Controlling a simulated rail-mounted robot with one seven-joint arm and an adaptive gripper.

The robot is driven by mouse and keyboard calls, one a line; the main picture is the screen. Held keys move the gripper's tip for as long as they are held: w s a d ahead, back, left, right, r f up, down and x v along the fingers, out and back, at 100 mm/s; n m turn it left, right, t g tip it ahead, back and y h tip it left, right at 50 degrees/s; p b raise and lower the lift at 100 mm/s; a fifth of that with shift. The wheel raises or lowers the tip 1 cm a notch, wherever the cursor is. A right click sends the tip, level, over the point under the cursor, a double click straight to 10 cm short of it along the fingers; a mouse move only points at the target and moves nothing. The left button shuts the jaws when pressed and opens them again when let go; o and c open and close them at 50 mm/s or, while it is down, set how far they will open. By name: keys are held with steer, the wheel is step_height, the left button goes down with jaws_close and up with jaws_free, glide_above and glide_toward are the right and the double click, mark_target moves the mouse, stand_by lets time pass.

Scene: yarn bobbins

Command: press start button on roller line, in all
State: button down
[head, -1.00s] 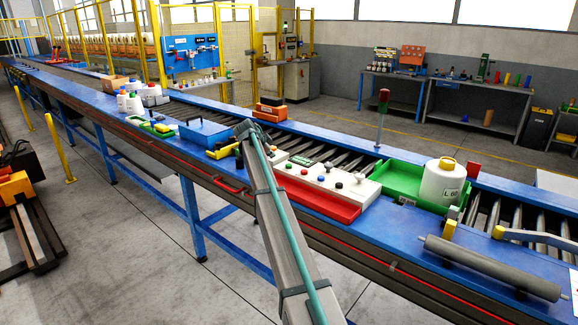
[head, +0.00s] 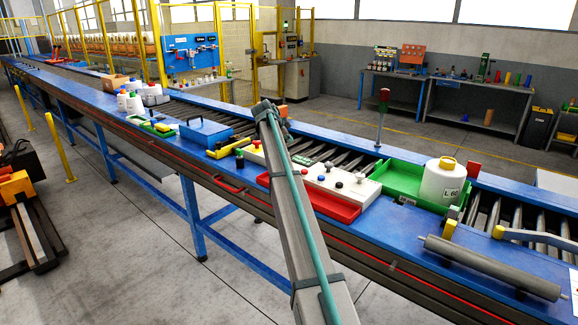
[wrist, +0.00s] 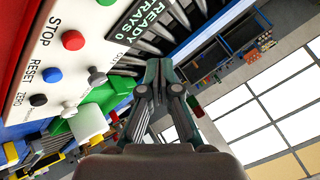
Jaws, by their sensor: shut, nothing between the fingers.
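The white control panel (head: 328,182) sits on the blue line frame above a red tray (head: 330,205). In the wrist view it shows at the left (wrist: 45,75), with a red STOP button (wrist: 73,40), a blue RESET button (wrist: 52,75), a black ZERO button (wrist: 39,100), a grey knob (wrist: 97,77) and a display (wrist: 130,14) reading READY, TRAYS 0. No button labelled start is visible in the wrist view. My gripper (wrist: 158,66) is shut and empty, beside the panel in that view and apart from the visible buttons. My arm hides part of the panel in the head view.
A grey roller (head: 490,265) lies at the front right. A signal post (head: 380,120) rises behind.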

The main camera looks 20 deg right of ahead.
step_height(320, 180, down, 7)
steer(key=shift+f+b, duration=0.2)
steer(key=shift+b, duration=0.65)
steer(key=shift+f+b, duration=0.3)
steer(key=shift+f, duration=0.25)
steer(key=shift+f, duration=0.15)
stand_by(0.5)
steer(key=shift+f+b, duration=0.3)
steer(key=shift+b, duration=0.3)
